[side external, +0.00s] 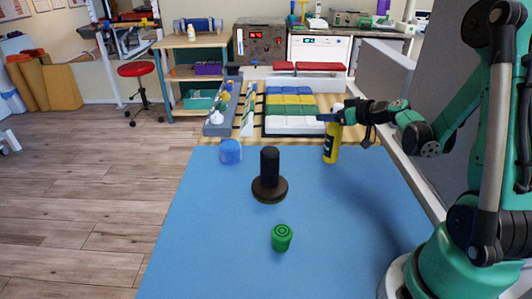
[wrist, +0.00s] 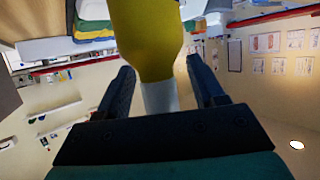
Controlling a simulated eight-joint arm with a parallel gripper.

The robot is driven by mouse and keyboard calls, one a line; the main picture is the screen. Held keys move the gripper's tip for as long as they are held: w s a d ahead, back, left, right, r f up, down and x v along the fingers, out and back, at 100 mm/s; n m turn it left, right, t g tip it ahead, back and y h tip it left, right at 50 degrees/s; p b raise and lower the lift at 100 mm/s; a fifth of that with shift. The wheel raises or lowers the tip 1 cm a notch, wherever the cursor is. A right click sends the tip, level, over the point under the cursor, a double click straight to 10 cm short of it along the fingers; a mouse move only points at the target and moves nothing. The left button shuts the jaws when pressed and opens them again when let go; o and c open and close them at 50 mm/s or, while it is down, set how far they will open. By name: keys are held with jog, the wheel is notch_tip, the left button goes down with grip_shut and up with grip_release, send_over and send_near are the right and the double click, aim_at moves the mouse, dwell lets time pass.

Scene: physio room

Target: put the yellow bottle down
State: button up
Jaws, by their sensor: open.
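The yellow bottle (side external: 331,148) appears to stand upright on the blue table surface (side external: 215,235), near its far right part. It has a dark label and a pale top. My gripper (side external: 328,117) is at the bottle's upper part, reaching in from the right. In the wrist view the yellow bottle (wrist: 148,35) hangs upside down in the picture, its pale neck between my two dark fingers. The fingers are open, with a visible gap on each side of the neck. The bottle's base is outside the wrist view.
A black upright cylinder on a round base (side external: 269,178) stands left of the bottle. A blue container (side external: 231,151) is farther left, and a green cup-like object (side external: 282,237) is nearer the camera. The table's front right is clear.

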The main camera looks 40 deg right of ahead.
jog(key=shift+r, duration=0.2)
jog(key=d+v, duration=0.1)
jog(key=v, duration=1.1)
jog(key=w+a+g, duration=0.1)
jog(key=a+g, duration=0.2)
jog(key=a, duration=0.8)
jog(key=w+a+f+g+y, duration=0.1)
jog(key=w+a+g, duration=0.1)
jog(key=a, duration=0.9)
jog(key=shift+f+n+g, duration=0.35)
jog(key=shift+n+g, duration=0.05)
jog(key=shift+g, duration=0.2)
